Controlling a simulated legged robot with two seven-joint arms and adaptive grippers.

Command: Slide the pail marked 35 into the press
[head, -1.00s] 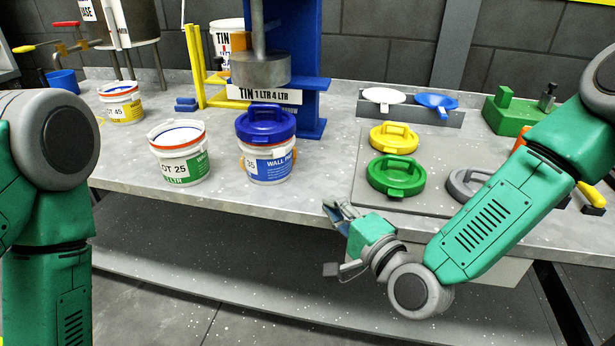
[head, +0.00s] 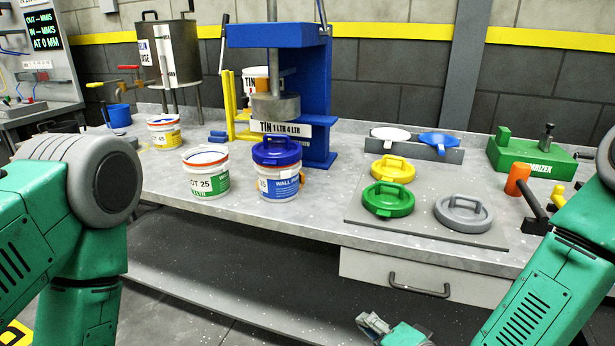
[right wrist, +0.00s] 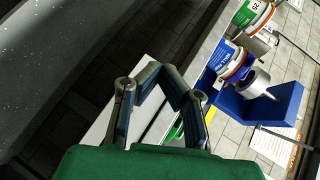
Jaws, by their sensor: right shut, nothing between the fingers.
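The pail marked 35 (head: 279,184) has a blue label and a blue lid (head: 276,151). It stands upright on the bench, in front of the blue press (head: 318,90), whose round metal ram (head: 276,107) hangs behind it. The left part of its mark is hard to read. The pail also shows in the right wrist view (right wrist: 225,56), near the press (right wrist: 268,108). My right gripper (head: 373,323) is low, in front of the bench and apart from the pail. In the right wrist view its fingers (right wrist: 160,72) are closed and empty. My left gripper is out of view.
A pail marked 25 (head: 206,182) stands close left of the 35 pail, a pail marked 45 (head: 165,136) farther left. Yellow, green (head: 388,200) and grey (head: 463,213) lids lie on a plate to the right. A drawer handle (head: 419,286) projects below.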

